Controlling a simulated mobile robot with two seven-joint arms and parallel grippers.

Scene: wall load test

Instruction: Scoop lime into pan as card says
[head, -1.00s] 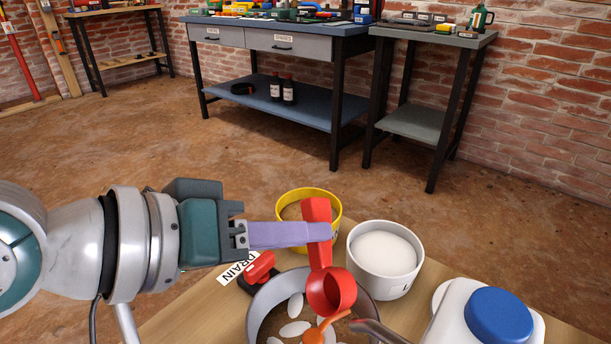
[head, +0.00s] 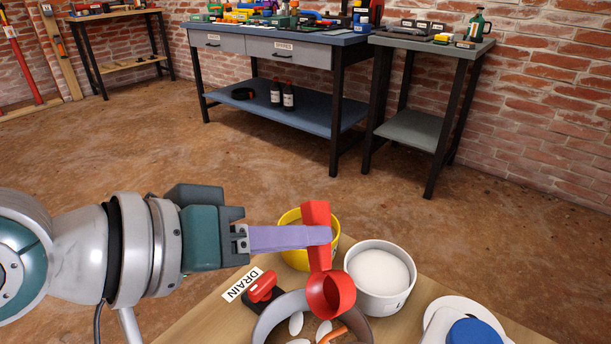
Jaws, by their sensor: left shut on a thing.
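My left gripper (head: 318,236) is shut on the handle of a red scoop (head: 318,213), held above the worktop. The scoop's cup (head: 331,294) hangs over the far right rim of the round grey pan (head: 268,322); its mouth is tilted and I see no powder in it. White oval pieces and an orange thing (head: 334,335) show in the pan, which the bottom edge cuts off. A white tub (head: 380,302) of white powder stands right of the scoop. A yellow tub (head: 295,258) is partly hidden behind the scoop and fingers. The card is not seen. My right gripper is not in view.
A DRAIN label (head: 242,284) and a red-handled part (head: 263,288) lie left of the pan. A white container with a blue top (head: 474,332) is at lower right. The wooden worktop (head: 200,326) is bare at left. Benches (head: 275,45) stand far behind.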

